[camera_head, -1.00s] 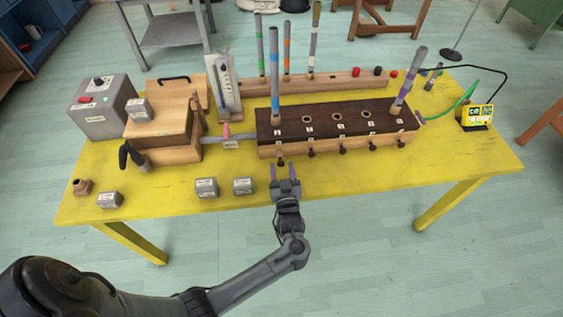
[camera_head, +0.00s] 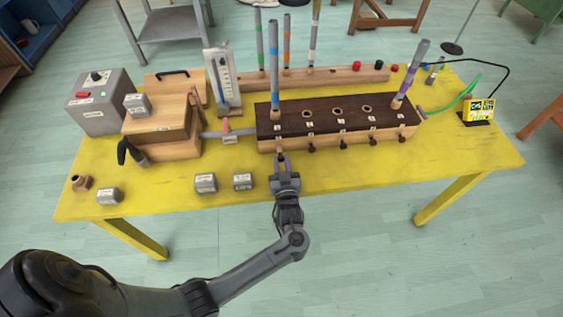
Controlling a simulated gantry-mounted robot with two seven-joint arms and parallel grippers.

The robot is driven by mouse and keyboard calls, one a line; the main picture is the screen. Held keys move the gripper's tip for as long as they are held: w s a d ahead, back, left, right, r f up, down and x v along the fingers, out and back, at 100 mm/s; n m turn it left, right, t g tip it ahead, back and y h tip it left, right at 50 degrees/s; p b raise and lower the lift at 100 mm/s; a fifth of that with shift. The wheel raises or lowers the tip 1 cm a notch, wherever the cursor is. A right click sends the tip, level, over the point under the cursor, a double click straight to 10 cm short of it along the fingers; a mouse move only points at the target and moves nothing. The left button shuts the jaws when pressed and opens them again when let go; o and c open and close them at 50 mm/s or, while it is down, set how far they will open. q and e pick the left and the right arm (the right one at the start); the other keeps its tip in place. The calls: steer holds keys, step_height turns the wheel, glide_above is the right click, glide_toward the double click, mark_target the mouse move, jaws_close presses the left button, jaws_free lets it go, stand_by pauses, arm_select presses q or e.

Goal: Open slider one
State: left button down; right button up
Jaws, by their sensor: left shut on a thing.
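The long wooden chest (camera_head: 337,123) with a dark top stands on the yellow table. Several small dark slider knobs stick out of its front face, such as this slider knob (camera_head: 343,144). Slider one is the leftmost knob, under the label 1 end of the chest; my gripper hides most of it. My left gripper (camera_head: 281,160) comes up from the front and is shut on slider one's knob. A pipe with a blue band (camera_head: 275,65) stands in the chest's left hole, and a pipe with a purple band (camera_head: 410,75) in its right end. My right gripper is not in view.
A wooden bellows box (camera_head: 160,128) and a grey box (camera_head: 102,105) stand at the left. Small grey labelled weights (camera_head: 206,183) lie near the front edge. A yellow tuner (camera_head: 478,110) stands at the right. The front right of the table is clear.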

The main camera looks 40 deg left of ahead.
arm_select(q)
steer(key=shift+s+d+r+p, duration=0.1)
steer(key=shift+s+d+p, duration=0.05)
steer(key=shift+p, duration=0.3)
steer(key=c, duration=0.9)
jaws_free()
